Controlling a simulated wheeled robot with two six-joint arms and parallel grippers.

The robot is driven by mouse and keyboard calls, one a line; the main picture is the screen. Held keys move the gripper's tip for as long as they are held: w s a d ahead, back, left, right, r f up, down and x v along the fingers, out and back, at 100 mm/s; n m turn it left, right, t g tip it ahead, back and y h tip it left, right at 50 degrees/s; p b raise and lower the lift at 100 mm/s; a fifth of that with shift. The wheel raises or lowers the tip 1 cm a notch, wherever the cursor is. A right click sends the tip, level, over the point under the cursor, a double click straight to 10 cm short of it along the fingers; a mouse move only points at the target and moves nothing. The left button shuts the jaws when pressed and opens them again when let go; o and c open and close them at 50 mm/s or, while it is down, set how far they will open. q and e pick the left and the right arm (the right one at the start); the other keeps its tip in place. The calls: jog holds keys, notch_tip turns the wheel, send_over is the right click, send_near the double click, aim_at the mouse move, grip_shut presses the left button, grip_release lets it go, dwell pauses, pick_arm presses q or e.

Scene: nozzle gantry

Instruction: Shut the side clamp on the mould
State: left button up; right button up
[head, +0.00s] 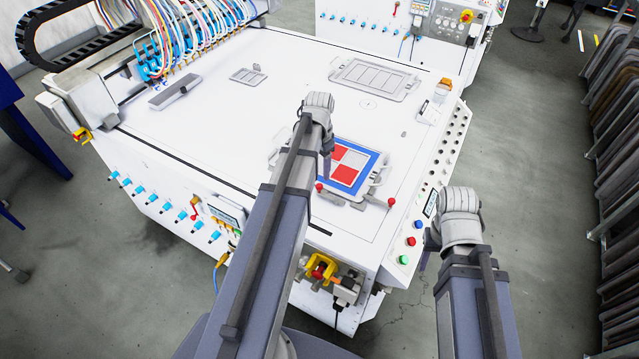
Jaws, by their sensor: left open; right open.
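The mould (366,161) lies on the white table, with a blue border and red and white squares inside a grey frame (376,183). Red knobs show at its near corners, a left one (320,188) and a right one (391,201); I cannot tell which part is the side clamp or how it stands. My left gripper (326,168) points down over the mould's left side, open; its arm hides part of the frame. Whether it touches anything is unclear. My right gripper (424,257) is open and empty, off the table's right edge, mostly hidden behind its wrist.
The white gantry table (240,120) is mostly bare around the mould. An empty grey tray (376,78) lies farther back. A button panel (436,180) lines the right edge. Coloured hoses (180,40) crowd the back left. A rack of panels (620,130) stands at right.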

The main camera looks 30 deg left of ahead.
aim_at(319, 185)
pick_arm(q)
notch_tip(319, 185, down, 7)
jog(key=b, duration=0.6)
jog(key=shift+r, duration=0.1)
jog(key=shift+c, duration=0.2)
grip_shut()
dwell(1.0)
